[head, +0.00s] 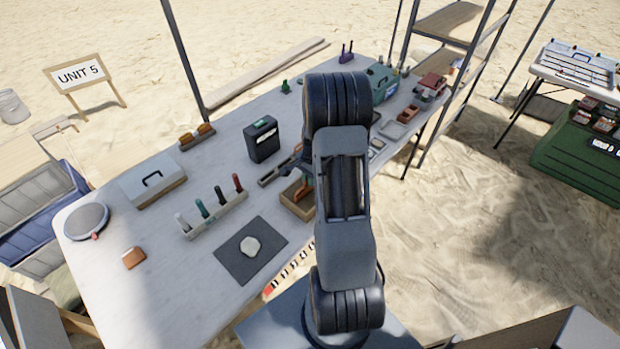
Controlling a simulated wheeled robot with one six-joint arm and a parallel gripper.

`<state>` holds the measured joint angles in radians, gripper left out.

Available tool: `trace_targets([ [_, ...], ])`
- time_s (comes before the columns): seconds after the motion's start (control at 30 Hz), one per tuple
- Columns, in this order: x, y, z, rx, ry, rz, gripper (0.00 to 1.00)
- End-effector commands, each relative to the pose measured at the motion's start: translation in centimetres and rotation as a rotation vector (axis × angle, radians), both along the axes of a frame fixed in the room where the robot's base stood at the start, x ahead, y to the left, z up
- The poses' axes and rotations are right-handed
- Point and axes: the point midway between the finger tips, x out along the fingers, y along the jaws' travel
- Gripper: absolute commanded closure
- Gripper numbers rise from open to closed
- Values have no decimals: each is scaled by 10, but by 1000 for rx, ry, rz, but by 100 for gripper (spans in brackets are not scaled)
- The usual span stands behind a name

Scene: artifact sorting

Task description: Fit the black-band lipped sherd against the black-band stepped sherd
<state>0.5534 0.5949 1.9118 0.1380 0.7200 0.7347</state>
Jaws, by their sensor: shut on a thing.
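My arm (343,190) rises through the middle of the picture and hides part of the table. My gripper cannot be made out behind it, nor can anything it may hold. A dark shape with some brown (285,165) shows just left of the arm, too small to identify. An orange-brown piece (134,258) lies alone at the table's front left; no black band can be read on it. A pale rounded piece (250,246) lies on a dark grey mat (232,262). I cannot tell which pieces are the lipped and stepped sherds.
On the white table (185,290) stand a rack of several coloured-handled tools (212,220), a black box (261,142), a lidded case (152,183), a round grey dish (86,221) and an open wooden box (291,208). Trays crowd the far right end. The front left is mostly clear.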

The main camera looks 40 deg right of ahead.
Motion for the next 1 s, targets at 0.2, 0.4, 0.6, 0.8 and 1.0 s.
trace_targets([
  [0.2,0,0,-7,0,0,0,100],
  [0.4,0,0,-11,0,0,0,100],
  [0.6,0,0,-14,0,0,0,85],
  [0.8,0,0,-13,0,0,0,66],
  [1.0,0,0,-13,0,0,0,60],
])
